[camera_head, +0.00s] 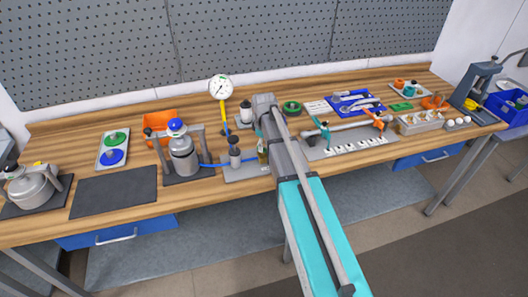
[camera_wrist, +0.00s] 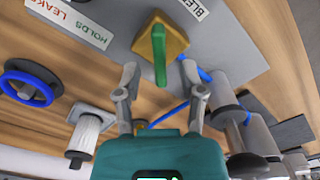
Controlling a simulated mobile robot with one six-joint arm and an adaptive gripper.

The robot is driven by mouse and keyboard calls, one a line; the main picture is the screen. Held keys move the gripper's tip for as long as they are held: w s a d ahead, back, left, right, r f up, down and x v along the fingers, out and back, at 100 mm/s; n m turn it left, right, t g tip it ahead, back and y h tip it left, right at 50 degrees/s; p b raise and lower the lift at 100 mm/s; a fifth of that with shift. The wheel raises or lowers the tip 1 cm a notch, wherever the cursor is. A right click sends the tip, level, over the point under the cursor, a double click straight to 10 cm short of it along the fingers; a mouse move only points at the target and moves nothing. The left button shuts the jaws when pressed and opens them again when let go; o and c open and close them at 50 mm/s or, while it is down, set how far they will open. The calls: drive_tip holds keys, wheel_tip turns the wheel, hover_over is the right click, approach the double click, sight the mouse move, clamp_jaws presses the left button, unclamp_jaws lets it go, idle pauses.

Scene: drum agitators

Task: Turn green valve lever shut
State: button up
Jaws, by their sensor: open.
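The green valve lever (camera_wrist: 160,66) shows in the wrist view on a brass-yellow valve body (camera_wrist: 150,43), pointing down the picture toward my gripper. The valve body stands on a grey plate (camera_wrist: 228,40) with a partly seen label. My gripper (camera_wrist: 159,70) is open, with one finger on each side of the lever's end in the picture. I see space between the lever and both fingers; I cannot tell how deep the lever sits between them. In the head view my arm hides most of the valve area.
A blue hose (camera_head: 212,165) runs from a grey canister (camera_head: 183,158) to the plate. A dial gauge (camera_head: 220,88) stands behind. A blue ring (camera_wrist: 28,83) and a white-grey cylinder (camera_wrist: 84,134) are left in the wrist view. A dark mat (camera_head: 113,192) lies bare.

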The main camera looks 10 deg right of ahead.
drive_tip(key=shift+f+b, duration=0.55)
drive_tip(key=shift+f, duration=0.2)
clamp_jaws()
